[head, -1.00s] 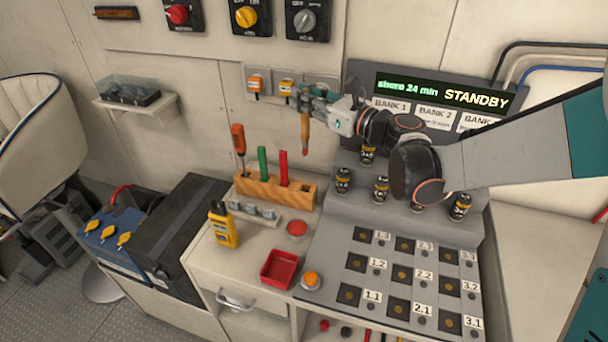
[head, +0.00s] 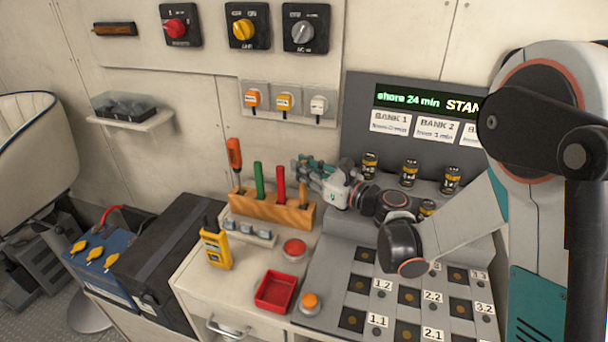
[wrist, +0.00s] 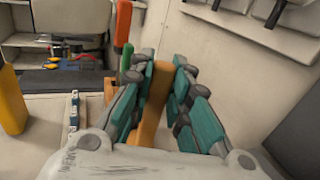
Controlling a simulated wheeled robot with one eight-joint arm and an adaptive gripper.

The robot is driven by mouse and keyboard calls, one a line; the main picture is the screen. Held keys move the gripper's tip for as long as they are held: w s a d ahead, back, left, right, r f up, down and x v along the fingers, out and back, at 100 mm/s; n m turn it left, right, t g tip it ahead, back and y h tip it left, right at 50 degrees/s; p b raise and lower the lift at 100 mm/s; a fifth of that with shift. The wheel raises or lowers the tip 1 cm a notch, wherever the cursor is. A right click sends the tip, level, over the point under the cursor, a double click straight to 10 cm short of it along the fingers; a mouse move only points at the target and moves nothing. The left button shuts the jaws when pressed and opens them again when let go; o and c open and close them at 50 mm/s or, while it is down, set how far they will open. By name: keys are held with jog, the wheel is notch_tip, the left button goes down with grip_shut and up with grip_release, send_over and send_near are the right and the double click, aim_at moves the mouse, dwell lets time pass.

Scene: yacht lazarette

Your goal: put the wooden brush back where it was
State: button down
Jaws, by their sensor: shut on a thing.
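The wooden brush (head: 303,192) is upright at the right end of the wooden block (head: 268,210). Its lower end meets the block's top there; I cannot tell how deep it sits in a slot. My gripper (head: 303,172) is shut on the brush's upper part, coming from the right. In the wrist view the brush (wrist: 155,105) stands between the teal-padded fingers, and its lower part is hidden behind my gripper body. The block also holds an orange-handled tool (head: 235,155), a green tool (head: 258,180) and a red tool (head: 280,183).
A yellow handheld device (head: 216,248), a red button (head: 294,250), a red tray (head: 276,292) and an orange button (head: 309,303) are in front of the block. The numbered panel (head: 385,318) lies at right. Switches (head: 284,103) are on the wall above.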

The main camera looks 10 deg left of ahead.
jog(key=shift+f, duration=0.25)
jog(key=shift+f+b, duration=0.5)
jog(key=shift+f, duration=0.15)
jog(key=shift+s, duration=0.1)
jog(key=c, duration=1.5)
grip_release()
